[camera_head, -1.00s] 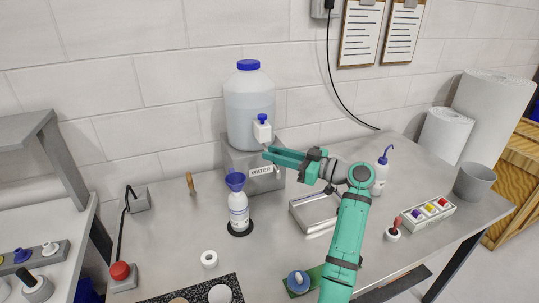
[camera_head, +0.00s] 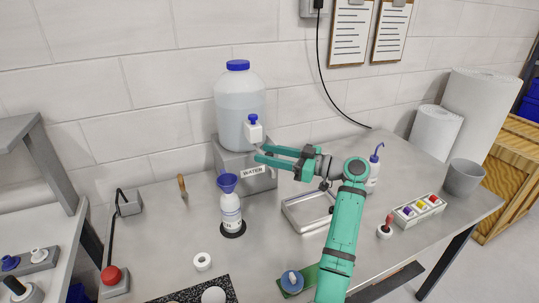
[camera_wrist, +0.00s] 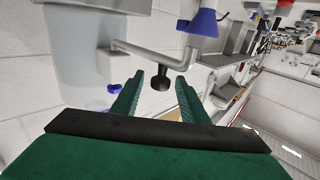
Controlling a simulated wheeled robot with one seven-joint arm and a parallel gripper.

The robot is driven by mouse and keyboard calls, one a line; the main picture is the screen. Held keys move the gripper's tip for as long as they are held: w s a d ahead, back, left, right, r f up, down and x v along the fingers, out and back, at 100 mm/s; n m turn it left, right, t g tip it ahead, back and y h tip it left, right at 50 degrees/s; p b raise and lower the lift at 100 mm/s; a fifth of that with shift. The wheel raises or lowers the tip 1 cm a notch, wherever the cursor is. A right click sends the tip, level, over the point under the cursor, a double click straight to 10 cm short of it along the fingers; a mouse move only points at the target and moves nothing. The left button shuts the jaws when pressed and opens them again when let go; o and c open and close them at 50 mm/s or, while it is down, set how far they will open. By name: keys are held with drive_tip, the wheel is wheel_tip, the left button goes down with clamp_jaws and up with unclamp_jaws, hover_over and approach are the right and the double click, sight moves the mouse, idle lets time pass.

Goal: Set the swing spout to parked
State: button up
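The swing spout (camera_wrist: 150,50) is a thin grey bent pipe from the white tap body of the water jug (camera_head: 238,105). A black knob (camera_wrist: 160,78) on it sits between the fingertips of my gripper (camera_wrist: 158,82). Gaps show between the knob and both green fingers, so the gripper looks open around it and not clamped. In the head view my gripper (camera_head: 260,153) is just below the white tap (camera_head: 253,132) with the blue top, and its fingers hide most of the spout.
The jug stands on a grey block labelled WATER (camera_head: 225,160). A bottle with a blue funnel (camera_head: 231,208) stands in front of it. A metal tray (camera_head: 307,211) lies below my arm, with a wash bottle (camera_head: 374,170) to the right. A white ring (camera_head: 202,261) lies nearer.

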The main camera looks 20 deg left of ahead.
drive_tip(key=shift+d, duration=0.1)
drive_tip(key=s+d, duration=0.1)
drive_tip(key=d, duration=0.9)
drive_tip(key=shift+d, duration=0.3)
